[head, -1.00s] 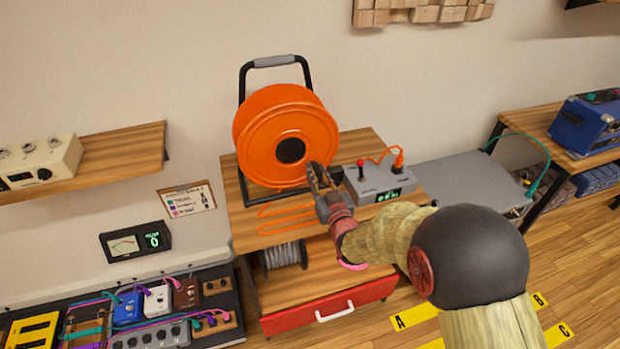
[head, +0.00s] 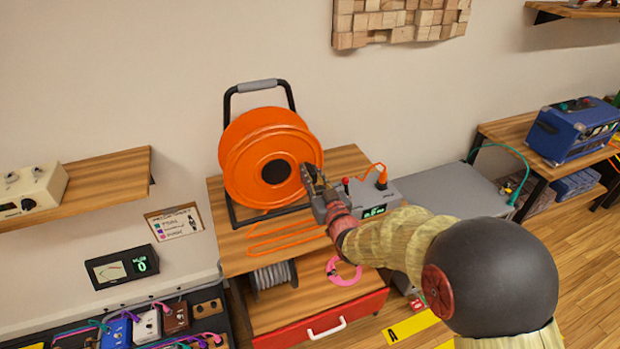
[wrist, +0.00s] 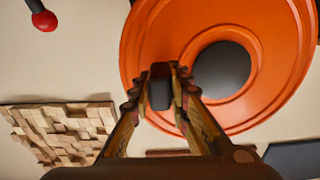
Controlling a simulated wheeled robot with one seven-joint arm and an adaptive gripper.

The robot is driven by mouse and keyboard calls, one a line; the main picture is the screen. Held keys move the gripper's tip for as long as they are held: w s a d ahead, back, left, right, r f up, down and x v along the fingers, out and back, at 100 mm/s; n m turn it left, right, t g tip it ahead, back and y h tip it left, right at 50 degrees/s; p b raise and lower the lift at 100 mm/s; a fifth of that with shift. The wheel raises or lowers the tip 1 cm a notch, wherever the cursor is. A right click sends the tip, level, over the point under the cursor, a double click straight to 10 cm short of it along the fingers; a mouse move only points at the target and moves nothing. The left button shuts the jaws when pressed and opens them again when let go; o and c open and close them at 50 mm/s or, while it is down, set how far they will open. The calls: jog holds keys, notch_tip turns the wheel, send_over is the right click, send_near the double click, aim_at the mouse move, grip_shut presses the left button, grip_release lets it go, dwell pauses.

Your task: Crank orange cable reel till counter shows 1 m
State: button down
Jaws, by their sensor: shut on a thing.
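The orange cable reel (head: 246,150) stands upright in a black frame with a grey top grip, on a wooden stand. Its dark hub (head: 276,172) faces me. My gripper (head: 310,172) is at the right part of the reel's face, beside the hub. In the wrist view my gripper (wrist: 161,88) is shut on a dark crank handle (wrist: 160,94) in front of the orange disc (wrist: 152,50). The handle is hidden by the fingers in the head view. The counter (head: 374,211) on the grey box glows green, but its digits are too small to read surely.
Orange cable (head: 270,240) lies on the stand top. A pink cable coil (head: 344,271) and a grey spool (head: 273,275) sit on the lower shelf.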

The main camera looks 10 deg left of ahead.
jog(key=shift+s+a+r+p, duration=0.1)
jog(key=shift+a+r+p, duration=0.15)
jog(key=shift+r, duration=0.55)
jog(key=shift+s+a+r+p, duration=0.1)
jog(key=shift+r+p, duration=0.1)
jog(key=shift+r, duration=0.55)
jog(key=shift+s+a+r, duration=0.25)
jog(key=shift+a+r, duration=0.15)
jog(key=shift+r, duration=0.25)
jog(key=shift+s+a+r, duration=0.2)
jog(key=shift+a+r, duration=0.15)
jog(key=shift+r, duration=0.3)
jog(key=shift+s+a+r, duration=0.4)
jog(key=shift+a+r, duration=0.1)
jog(key=shift+a, duration=0.15)
jog(key=shift+s+a+r, duration=0.4)
jog(key=shift+a+r, duration=0.05)
jog(key=shift+a, duration=0.2)
jog(key=shift+s+a+r+b, duration=0.25)
jog(key=shift+s+a, duration=0.25)
jog(key=shift+a, duration=0.25)
jog(key=shift+s+a+r+b, duration=0.1)
jog(key=shift+s+a+b, duration=0.15)
jog(key=shift+s+a, duration=0.35)
jog(key=shift+w+a, duration=0.1)
jog(key=shift+w, duration=0.1)
jog(key=c, duration=1.5)
grip_release()
jog(key=shift+r, duration=0.1)
jog(key=shift+c, duration=0.2)
